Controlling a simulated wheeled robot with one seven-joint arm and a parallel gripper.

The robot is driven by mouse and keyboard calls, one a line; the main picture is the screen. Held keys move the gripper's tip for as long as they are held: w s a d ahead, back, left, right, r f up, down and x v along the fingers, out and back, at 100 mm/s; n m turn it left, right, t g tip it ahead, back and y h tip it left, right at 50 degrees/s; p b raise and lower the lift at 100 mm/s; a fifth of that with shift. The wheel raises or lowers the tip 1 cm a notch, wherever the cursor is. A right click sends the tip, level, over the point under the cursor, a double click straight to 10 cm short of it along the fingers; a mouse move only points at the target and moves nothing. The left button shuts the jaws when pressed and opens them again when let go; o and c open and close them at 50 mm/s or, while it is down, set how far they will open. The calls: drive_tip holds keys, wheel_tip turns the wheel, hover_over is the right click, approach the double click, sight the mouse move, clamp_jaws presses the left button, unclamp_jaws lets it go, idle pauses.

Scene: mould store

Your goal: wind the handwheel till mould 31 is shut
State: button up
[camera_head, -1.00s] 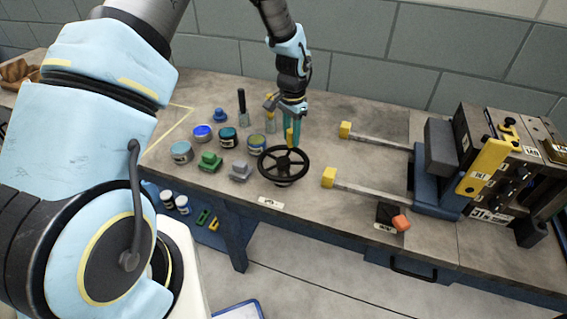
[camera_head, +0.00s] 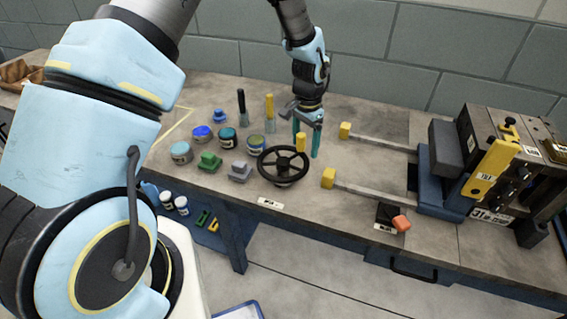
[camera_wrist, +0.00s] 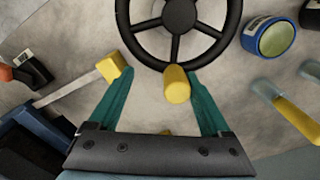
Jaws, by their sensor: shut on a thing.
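The black handwheel (camera_head: 284,178) stands at the bench's front edge, and its rim also shows in the wrist view (camera_wrist: 178,61). Its yellow knob (camera_wrist: 177,86) stands on the far side of the rim. My gripper (camera_head: 308,146) is shut on this knob. In the wrist view the knob lies between the green fingers, closer to the right one. Mould 31 (camera_head: 487,215) is at the right end of the bench. Its blue carriage (camera_head: 433,187) sits at the right end of two rails, close to the dark block. Any gap there is hard to see.
Brushes stand upright behind. The bench between wheel and rails is clear.

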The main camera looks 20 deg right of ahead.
idle(0.5)
drive_tip(key=shift+w+r, duration=0.1)
drive_tip(key=shift+r+p, duration=0.25)
drive_tip(key=shift+p, duration=0.05)
wheel_tip(320, 180, up, 8)
drive_tip(key=p, duration=0.5)
drive_tip(key=shift+a+r, duration=0.1)
